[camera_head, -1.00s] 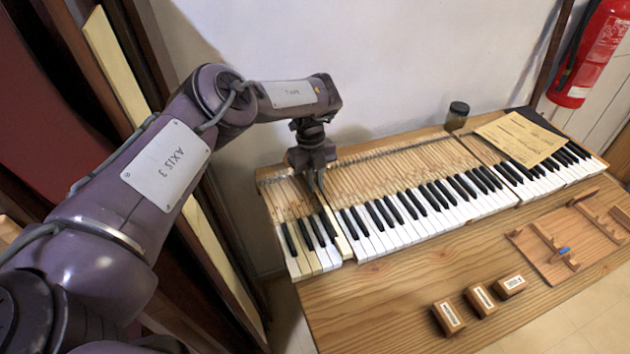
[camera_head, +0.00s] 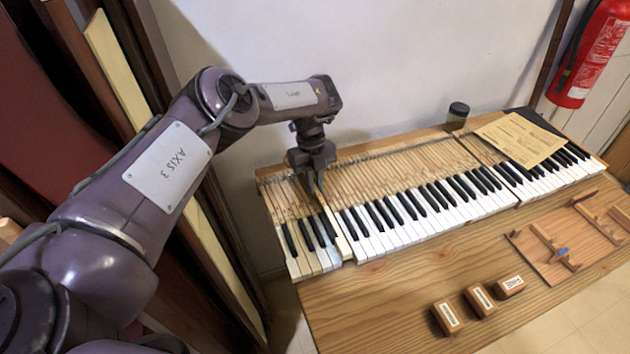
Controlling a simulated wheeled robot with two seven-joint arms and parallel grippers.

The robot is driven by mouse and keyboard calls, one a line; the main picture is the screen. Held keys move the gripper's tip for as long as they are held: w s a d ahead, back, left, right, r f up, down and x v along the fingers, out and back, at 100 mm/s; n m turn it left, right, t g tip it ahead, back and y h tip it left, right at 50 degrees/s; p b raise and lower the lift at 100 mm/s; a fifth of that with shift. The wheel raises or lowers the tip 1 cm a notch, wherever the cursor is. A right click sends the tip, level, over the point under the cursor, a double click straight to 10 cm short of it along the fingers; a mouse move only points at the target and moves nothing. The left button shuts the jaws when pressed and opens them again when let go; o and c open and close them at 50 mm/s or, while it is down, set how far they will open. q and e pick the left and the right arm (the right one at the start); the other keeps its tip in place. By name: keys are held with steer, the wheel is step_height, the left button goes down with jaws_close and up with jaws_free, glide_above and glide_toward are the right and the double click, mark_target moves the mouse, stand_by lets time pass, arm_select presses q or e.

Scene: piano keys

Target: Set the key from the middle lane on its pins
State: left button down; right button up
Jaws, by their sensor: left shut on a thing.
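A pale wooden key with a white front (camera_head: 342,240) lies in line with the other keys near the left end of the keyboard (camera_head: 430,213). My left gripper (camera_head: 317,188) points down over the wooden rear part of this key and is shut on it. The key's front lies between the yellowish keys at the left and the white keys to the right. Its pins are hidden under it and the gripper, so I cannot tell how it sits on them. The wooden rack (camera_head: 533,262) at the right has several rails and a small blue item (camera_head: 562,251). My right gripper is not in view.
Three small labelled wooden blocks (camera_head: 479,299) stand on the table (camera_head: 385,295) near its front edge. A dark-lidded jar (camera_head: 457,116) stands behind the keyboard, and a paper sheet (camera_head: 520,138) lies over its right part. The table front left of the blocks is clear.

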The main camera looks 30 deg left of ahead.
arm_select(q)
steer(key=shift+f, duration=0.1)
stand_by(0.3)
steer(key=shift+f+b, duration=0.45)
steer(key=shift+f, duration=0.05)
steer(key=c, duration=1.8)
jaws_free()
steer(key=shift+r, duration=0.15)
steer(key=shift+r, duration=0.15)
steer(key=shift+p+v, duration=0.9)
steer(key=shift+p, duration=0.1)
steer(key=shift+s+d, duration=0.15)
steer(key=shift+s, duration=0.05)
